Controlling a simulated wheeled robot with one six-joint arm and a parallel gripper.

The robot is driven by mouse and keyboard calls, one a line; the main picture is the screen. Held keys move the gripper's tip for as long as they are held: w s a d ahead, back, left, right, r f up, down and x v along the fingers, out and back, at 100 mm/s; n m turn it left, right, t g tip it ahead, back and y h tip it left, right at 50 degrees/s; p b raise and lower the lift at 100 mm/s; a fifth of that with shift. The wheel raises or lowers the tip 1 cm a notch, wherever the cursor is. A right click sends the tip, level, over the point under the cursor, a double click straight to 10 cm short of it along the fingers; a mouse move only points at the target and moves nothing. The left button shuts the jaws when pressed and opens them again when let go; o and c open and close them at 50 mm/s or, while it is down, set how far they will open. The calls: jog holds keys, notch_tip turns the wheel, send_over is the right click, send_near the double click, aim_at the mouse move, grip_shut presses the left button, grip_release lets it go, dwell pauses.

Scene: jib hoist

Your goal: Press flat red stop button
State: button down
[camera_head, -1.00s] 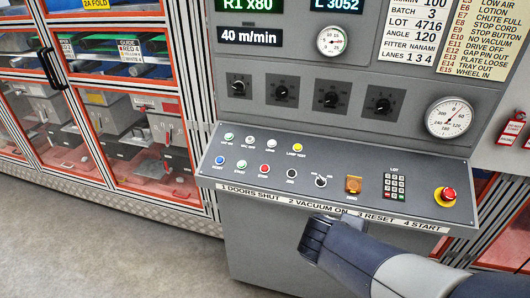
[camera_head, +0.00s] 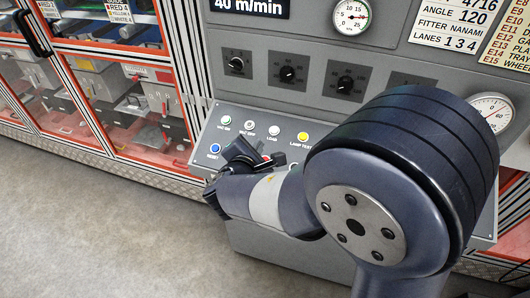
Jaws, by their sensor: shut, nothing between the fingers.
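The flat red stop button (camera_head: 267,157) is in the lower button row of the sloping grey console, mostly covered by my gripper. Only a small red patch of it shows. My gripper (camera_head: 260,161) is shut and empty, with its fingertips close in front of this button. I cannot tell whether they touch it. The blue button (camera_head: 214,148) shows to the left of my gripper. The green button between blue and red is hidden behind my gripper.
The upper row has a green (camera_head: 226,120), two white and a yellow button (camera_head: 303,136). Several rotary knobs (camera_head: 288,74) sit on the panel above. My arm hides the console's right part. Red-framed glass doors (camera_head: 110,90) stand to the left, with open floor below.

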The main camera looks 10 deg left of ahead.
dwell(0.3)
jog(key=w+f+b, duration=0.1)
jog(key=f, duration=0.1)
jog(key=f+b, duration=0.2)
jog(key=w+f+b, duration=0.1)
jog(key=f+b, duration=0.1)
jog(key=f, duration=0.1)
jog(key=shift+w+d, duration=0.15)
jog(key=shift+w, duration=0.15)
jog(key=shift+w+f+b, duration=0.35)
jog(key=shift+f+b, duration=0.2)
jog(key=shift+b, duration=0.3)
jog(key=shift+f, duration=0.1)
dwell(1.1)
jog(key=shift+w+f+b, duration=0.2)
jog(key=shift+f+b, duration=0.15)
jog(key=shift+b, duration=0.35)
